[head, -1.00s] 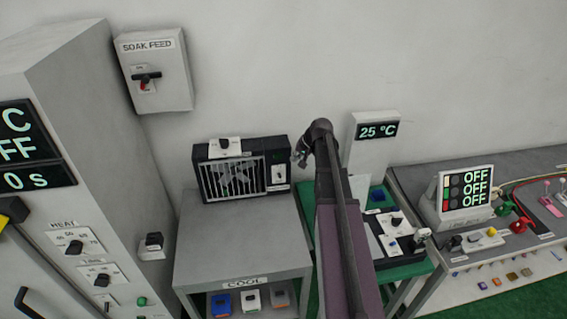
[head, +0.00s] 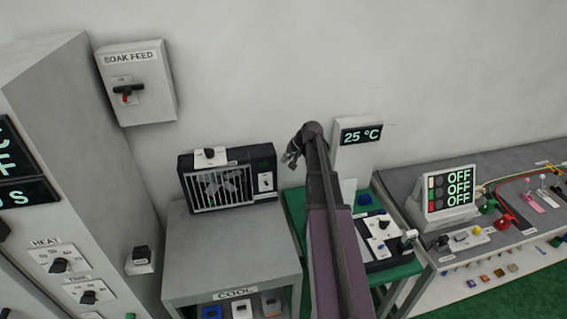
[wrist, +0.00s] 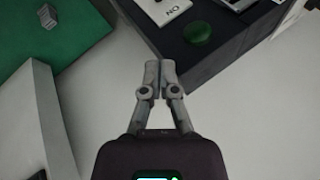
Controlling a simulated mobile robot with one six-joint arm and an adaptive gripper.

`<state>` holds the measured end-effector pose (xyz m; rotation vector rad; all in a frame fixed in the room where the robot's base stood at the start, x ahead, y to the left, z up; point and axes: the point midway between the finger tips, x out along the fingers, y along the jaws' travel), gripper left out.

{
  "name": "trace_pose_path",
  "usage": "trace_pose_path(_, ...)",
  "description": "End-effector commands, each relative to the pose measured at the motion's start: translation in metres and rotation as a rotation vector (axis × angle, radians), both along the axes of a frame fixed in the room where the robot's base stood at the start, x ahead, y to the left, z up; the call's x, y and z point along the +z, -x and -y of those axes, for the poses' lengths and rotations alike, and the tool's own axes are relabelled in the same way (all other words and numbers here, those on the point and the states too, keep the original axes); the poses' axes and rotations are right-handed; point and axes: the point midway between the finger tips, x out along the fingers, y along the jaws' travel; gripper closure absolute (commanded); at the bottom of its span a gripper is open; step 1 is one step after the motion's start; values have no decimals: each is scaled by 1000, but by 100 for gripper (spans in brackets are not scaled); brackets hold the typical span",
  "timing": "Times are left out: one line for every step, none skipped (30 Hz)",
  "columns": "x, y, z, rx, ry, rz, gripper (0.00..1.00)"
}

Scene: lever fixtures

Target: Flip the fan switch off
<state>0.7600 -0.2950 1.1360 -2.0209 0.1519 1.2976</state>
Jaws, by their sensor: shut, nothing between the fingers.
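The fan (head: 215,188) is a dark box with a white grille, standing on the grey table in the head view. Its switch (head: 265,182) is a small white plate with a dark part on the right of the front face. In the wrist view the fan's dark housing (wrist: 222,62) shows a round green lamp (wrist: 198,30) and part of the white switch plate (wrist: 165,8), marked "ON" and cut by the top edge. My gripper (head: 288,159) is just right of the fan, apart from the switch. In the wrist view its fingertips (wrist: 160,66) are together and empty, beside the housing's corner.
A 25 °C display (head: 361,136) stands right of my arm, behind the green table (head: 294,200). The SOAK FEED box (head: 150,105) hangs on the wall at left. A tall grey cabinet (head: 75,130) fills the left side. The wall above the fan is clear.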

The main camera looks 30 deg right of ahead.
Motion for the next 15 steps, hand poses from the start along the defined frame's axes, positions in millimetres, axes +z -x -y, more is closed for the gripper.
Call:
trace_pose_path(-7,-3,-1,1,0,0,100)
trace_pose_path(-9,-4,-2,1,0,0,100)
trace_pose_path(-12,-5,-2,1,0,0,100)
trace_pose_path(-14,-7,-3,1,0,0,100)
trace_pose_path(-17,-8,-4,1,0,0,100)
trace_pose_path(-20,-10,-5,1,0,0,100)
trace_pose_path(-22,-11,-6,1,0,0,100)
trace_pose_path(-25,-13,-7,1,0,0,100)
trace_pose_path(-28,-14,-7,1,0,0,100)
trace_pose_path(-30,-16,-8,1,0,0,100)
trace_pose_path(-32,-17,-9,1,0,0,100)
trace_pose_path(-36,-19,-10,0,1,-1,100)
trace_pose_path(-38,-20,-10,0,1,-1,100)
trace_pose_path(-40,-22,-11,0,1,-1,100)
trace_pose_path(-43,-23,-12,0,1,-1,100)
